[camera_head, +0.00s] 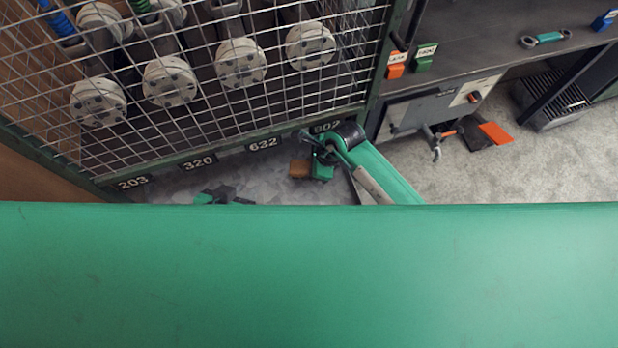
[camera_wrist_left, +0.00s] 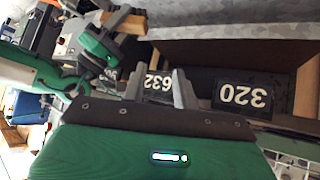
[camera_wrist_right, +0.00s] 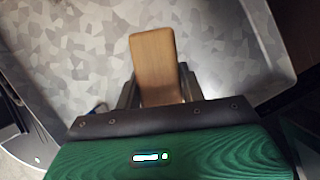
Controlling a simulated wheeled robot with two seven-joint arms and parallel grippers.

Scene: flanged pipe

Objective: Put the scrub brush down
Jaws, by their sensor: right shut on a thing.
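The scrub brush shows as a plain brown wooden block in the right wrist view (camera_wrist_right: 155,62) and in the head view (camera_head: 299,169). My right gripper (camera_wrist_right: 158,92) is shut on it, with one finger on each side. Its bristles are not visible. The brush is over a grey mottled surface (camera_wrist_right: 90,50); I cannot tell whether it touches. My left gripper (camera_wrist_left: 160,88) is open and empty; in the head view it (camera_head: 240,200) is left of the brush, mostly hidden behind my green body.
A wire mesh cage (camera_head: 200,130) with several pale flanged pipe ends stands behind, above number plates 203, 320, 632 and 902. A grey bench (camera_head: 470,50) with a wrench (camera_head: 546,38) is at the right. The grey surface has a raised rim (camera_wrist_right: 262,40).

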